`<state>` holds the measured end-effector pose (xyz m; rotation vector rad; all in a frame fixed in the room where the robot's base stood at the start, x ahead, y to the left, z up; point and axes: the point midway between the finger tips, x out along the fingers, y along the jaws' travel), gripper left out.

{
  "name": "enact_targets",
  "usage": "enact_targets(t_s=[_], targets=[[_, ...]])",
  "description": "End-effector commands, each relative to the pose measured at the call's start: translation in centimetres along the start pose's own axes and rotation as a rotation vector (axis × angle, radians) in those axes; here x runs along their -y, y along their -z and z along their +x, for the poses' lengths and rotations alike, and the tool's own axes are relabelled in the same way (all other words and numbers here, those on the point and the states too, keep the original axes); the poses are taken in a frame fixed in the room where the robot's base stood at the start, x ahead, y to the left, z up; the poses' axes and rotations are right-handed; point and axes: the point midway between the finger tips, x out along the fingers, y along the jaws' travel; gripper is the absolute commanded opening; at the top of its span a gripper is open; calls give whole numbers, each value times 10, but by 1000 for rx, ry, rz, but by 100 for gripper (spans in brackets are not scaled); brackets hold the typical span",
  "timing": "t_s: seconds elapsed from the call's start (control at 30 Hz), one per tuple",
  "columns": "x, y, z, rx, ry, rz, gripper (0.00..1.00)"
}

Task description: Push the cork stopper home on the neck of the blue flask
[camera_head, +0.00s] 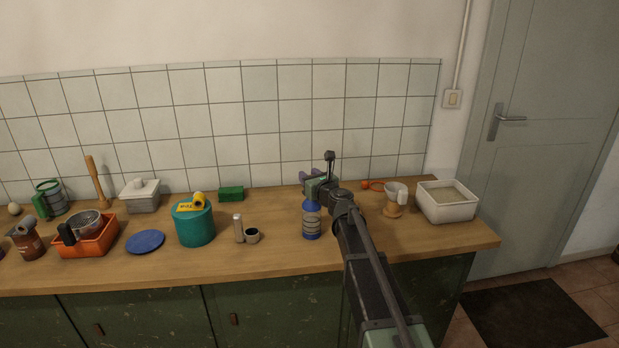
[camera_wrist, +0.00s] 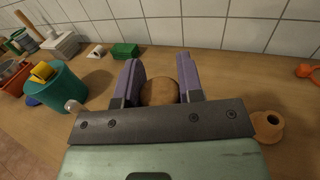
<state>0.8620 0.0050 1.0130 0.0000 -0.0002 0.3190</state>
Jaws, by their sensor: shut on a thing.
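The blue flask (camera_head: 311,221) stands upright on the wooden counter, with a pale patterned band around its body. My gripper (camera_head: 312,178) is over its top in the head view and hides the neck. In the wrist view, the two purple fingers of my gripper (camera_wrist: 160,70) are shut on the round brown cork stopper (camera_wrist: 159,93), one on each side. The flask is hidden below the cork and gripper there. I cannot tell whether the cork touches the neck or how deep it sits.
Left of the flask on the counter (camera_head: 275,258) are a small cylinder (camera_head: 239,228), a dark cup (camera_head: 252,236) and a teal canister (camera_head: 194,226). A green block (camera_head: 231,194) lies behind. To the right are a wooden stand (camera_head: 392,211) and a white bin (camera_head: 447,207).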

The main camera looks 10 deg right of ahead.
Motion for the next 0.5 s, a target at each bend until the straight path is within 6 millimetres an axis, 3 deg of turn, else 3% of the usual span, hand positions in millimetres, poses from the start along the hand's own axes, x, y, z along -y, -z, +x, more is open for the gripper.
enact_targets(t_s=[0.47,0.5], targets=[[0,14,0,0,0,0,12],[0,13,0,0,0,0,41]])
